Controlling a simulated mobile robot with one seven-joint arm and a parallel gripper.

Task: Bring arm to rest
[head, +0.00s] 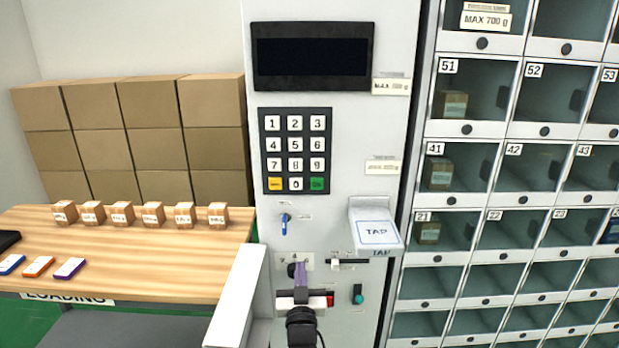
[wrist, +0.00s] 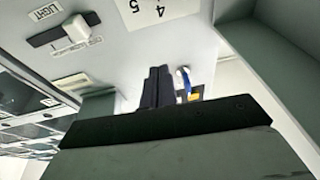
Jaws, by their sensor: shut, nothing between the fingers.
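My gripper (head: 299,271) is in front of the lower part of the grey control panel (head: 346,120) in the head view, below the keypad. In the wrist view its dark fingers (wrist: 158,74) are together, with nothing held between them. They point toward the panel face, close to a label reading 4-5 (wrist: 150,8). I cannot tell whether they touch the panel. A blue key-like handle (wrist: 186,82) shows just to the right of the fingers in the wrist view. The gripper hides part of the panel behind it.
A slider switch (head: 346,262) and the TAP pad (head: 376,232) are right of my gripper. A pale ledge (head: 236,298) stands left of it. A wooden table (head: 140,262) holds several small boxes and three coloured tags. Lockers (head: 505,230) fill the right side.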

